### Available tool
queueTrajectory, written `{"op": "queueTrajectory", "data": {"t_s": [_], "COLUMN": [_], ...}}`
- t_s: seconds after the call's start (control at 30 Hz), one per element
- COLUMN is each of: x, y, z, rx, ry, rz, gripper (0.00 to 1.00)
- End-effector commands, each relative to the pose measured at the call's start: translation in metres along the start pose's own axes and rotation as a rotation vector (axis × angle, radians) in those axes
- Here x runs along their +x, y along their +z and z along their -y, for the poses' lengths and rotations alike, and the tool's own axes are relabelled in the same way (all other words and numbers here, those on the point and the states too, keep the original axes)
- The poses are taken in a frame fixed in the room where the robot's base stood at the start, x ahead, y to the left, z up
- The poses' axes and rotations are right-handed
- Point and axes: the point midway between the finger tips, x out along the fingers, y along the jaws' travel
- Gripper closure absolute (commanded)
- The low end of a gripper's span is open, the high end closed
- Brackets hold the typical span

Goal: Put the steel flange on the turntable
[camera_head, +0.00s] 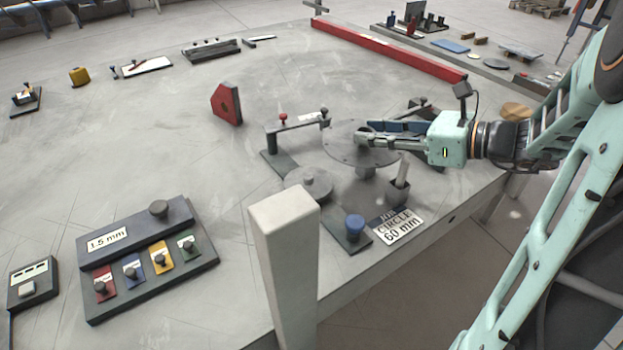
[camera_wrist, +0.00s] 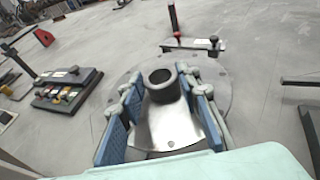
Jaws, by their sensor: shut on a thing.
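The steel flange (camera_head: 342,150) is a wide grey disc with small holes near its rim. In the wrist view it shows with a raised round collar (camera_wrist: 160,88) standing up between my blue-padded fingers. My gripper (camera_head: 366,138) is shut on this collar from the right, and the disc looks about level. A smaller grey disc with a central hub, which looks like the turntable (camera_head: 312,187), sits on a dark base lower left of the flange. The wrist view does not clearly show it. What lies directly under the flange is partly hidden; a short grey post shows below it.
A bracket with a red knob (camera_head: 283,117) stands behind the turntable. A pale post (camera_head: 287,262) rises in the foreground. The table's left middle is clear.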

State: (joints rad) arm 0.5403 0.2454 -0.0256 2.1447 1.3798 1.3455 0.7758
Motion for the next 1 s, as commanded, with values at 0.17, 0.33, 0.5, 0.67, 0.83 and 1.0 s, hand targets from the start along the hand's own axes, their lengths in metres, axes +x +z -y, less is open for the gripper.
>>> {"op": "queueTrajectory", "data": {"t_s": [0.17, 0.33, 0.5, 0.67, 0.83, 1.0], "x": [0.041, 0.074, 0.094, 0.101, 0.118, 0.128], "y": [-0.007, -0.020, -0.035, -0.040, -0.053, -0.076], "z": [-0.021, -0.037, -0.045, -0.048, -0.055, -0.056], "rx": [-0.003, 0.001, 0.000, -0.001, -0.001, 0.001], "ry": [0.005, 0.003, 0.001, 0.000, 0.003, 0.000], "rz": [0.004, 0.004, 0.004, 0.004, 0.004, 0.004], "gripper": [1.00, 1.00, 1.00, 1.00, 1.00, 1.00]}}
